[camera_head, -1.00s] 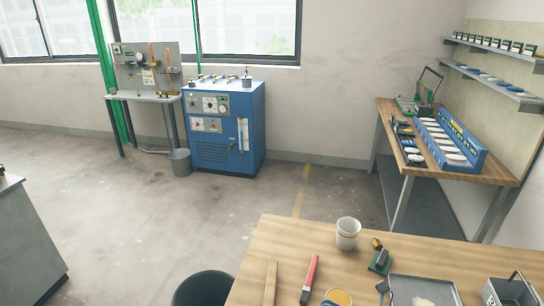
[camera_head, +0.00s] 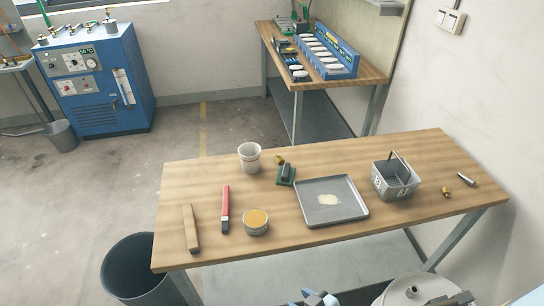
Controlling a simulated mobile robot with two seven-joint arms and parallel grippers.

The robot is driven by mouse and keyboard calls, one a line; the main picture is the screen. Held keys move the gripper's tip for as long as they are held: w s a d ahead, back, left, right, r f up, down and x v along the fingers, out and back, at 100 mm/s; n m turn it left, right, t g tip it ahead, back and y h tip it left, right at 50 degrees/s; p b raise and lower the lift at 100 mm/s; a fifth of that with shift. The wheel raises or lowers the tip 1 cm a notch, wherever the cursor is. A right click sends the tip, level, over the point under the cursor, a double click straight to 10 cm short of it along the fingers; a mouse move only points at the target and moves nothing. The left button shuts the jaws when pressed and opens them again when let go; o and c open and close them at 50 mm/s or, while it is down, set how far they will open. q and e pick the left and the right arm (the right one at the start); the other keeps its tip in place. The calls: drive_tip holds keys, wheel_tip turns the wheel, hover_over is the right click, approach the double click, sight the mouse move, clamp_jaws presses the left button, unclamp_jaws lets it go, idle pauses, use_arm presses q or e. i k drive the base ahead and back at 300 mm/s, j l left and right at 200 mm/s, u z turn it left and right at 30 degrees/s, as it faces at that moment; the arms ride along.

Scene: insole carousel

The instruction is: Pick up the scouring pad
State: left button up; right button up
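A small green pad with a dark grey block on top, which looks like the scouring pad (camera_head: 284,181), lies on the wooden table (camera_head: 330,238). It sits behind the left end of the grey metal tray (camera_head: 345,211), right of the white cup (camera_head: 249,158). A small brass-coloured piece (camera_head: 280,160) is just behind it.
A wooden bar (camera_head: 191,229), a red-handled tool (camera_head: 225,210) and an open tin (camera_head: 256,222) lie at the table's left. A grey basket (camera_head: 396,180) and small metal parts stand right. A dark bin (camera_head: 137,271) is at the left front. A pale round fixture (camera_head: 425,291) is below.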

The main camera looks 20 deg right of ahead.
sight(284, 176)
drive_tip(key=i+j+z, duration=0.1)
drive_tip(key=j+z, duration=0.2)
drive_tip(key=z, duration=0.15)
drive_tip(key=j+z, duration=0.25)
drive_tip(key=z, duration=0.25)
